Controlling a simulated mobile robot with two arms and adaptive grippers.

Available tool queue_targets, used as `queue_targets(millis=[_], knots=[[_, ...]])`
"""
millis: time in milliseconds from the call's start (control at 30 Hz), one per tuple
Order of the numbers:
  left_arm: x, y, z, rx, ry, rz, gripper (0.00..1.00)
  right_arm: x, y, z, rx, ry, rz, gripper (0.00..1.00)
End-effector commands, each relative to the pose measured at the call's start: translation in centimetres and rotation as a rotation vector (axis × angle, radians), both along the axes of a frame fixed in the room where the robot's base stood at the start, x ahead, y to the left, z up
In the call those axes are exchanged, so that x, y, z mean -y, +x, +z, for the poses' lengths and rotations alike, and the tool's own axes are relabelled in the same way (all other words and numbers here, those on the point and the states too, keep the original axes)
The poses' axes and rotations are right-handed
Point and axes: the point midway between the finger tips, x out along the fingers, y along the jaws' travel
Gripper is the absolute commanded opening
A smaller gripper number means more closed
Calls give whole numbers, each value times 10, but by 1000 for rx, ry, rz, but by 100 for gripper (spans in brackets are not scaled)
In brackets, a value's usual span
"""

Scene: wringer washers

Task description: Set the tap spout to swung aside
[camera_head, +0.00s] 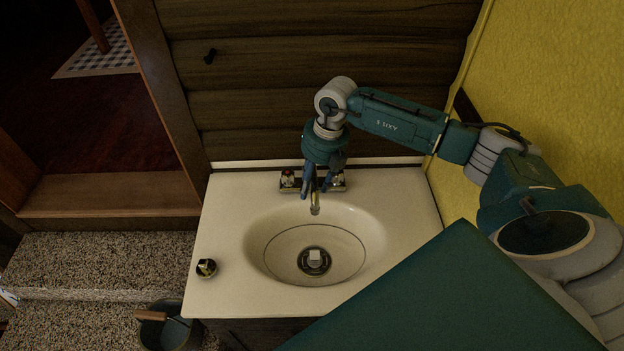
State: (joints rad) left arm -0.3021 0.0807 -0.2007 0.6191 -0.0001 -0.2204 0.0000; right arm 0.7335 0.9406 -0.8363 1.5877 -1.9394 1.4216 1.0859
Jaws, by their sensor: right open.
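The tap spout (315,204) is a small metal tube at the back of the cream sink (410,212). It points forward over the basin, toward the drain. The tap's base, with a handle on each side (289,180), stands behind it on the sink top. My right gripper (315,192) comes down from above at the tap, with its fingers open around or just behind the spout. I cannot tell whether a finger touches the spout. The gripper hides the spout's upper part. My left gripper is not in view.
A small dark and yellowish object (206,268) sits on the sink's front left corner. A pale block (315,256) lies at the drain. A yellow wall (550,70) bounds the right side and wooden planks (250,100) the back. A dark bucket (170,330) stands on the floor at lower left.

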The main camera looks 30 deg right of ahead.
Motion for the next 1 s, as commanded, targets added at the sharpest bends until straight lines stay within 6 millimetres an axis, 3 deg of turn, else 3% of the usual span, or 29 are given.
queue_targets(millis=[333,533,1000], knots=[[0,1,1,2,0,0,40,-1,1,-4,1,0,0,41],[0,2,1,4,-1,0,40,-1,1,-4,1,0,0,1],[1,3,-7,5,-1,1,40,5,-3,-6,-1,0,53,0]])
